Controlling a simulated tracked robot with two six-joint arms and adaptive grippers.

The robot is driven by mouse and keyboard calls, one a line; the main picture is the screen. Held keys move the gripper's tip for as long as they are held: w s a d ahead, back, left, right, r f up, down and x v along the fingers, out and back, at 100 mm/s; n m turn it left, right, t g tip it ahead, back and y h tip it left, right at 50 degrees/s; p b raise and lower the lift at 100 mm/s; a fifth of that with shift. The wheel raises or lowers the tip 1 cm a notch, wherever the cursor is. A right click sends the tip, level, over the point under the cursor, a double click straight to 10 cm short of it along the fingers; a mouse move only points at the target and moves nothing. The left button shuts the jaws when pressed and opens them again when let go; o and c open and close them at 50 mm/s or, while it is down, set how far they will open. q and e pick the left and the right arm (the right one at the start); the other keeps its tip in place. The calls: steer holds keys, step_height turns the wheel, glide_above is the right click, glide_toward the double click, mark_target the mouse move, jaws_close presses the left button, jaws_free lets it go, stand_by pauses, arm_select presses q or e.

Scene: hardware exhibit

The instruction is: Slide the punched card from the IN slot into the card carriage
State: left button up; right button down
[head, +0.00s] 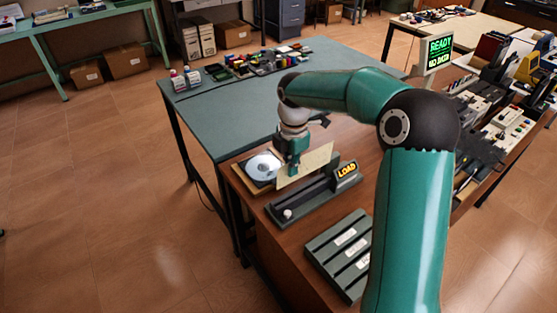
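My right gripper (294,168) points down from the teal arm and is shut on the cream punched card (315,160). The card stands on edge, roughly in line with the dark grey card carriage (308,201) under it. The carriage is a long rail with a light knob at its near left end and a lit LOAD sign (346,169) at its far right end. I cannot tell if the card's lower edge touches the carriage. A grey-green slotted rack (329,246) with white labels lies nearer; its labels are too small to read, and my arm hides its right part. My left gripper is out of view.
A disc (263,166) lies on a square holder left of the carriage. A READY screen (438,52) stands at the back right. Keyboards and boxed hardware crowd the right table. The green table (225,112) behind is mostly clear at its near part.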

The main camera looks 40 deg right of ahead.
mark_target(289, 183)
steer(key=f+b, duration=0.4)
steer(key=f, duration=0.1)
steer(key=shift+w+a+f, duration=0.15)
steer(key=shift+w+a, duration=0.1)
steer(key=shift+b, duration=0.3)
steer(key=shift+d, duration=0.1)
stand_by(0.3)
steer(key=shift+f, duration=0.45)
stand_by(1.1)
steer(key=shift+f, duration=0.15)
stand_by(0.4)
steer(key=shift+f+b, duration=1.15)
steer(key=shift+f, duration=0.7)
steer(key=c, duration=1.2)
jaws_free()
steer(key=shift+c, duration=0.2)
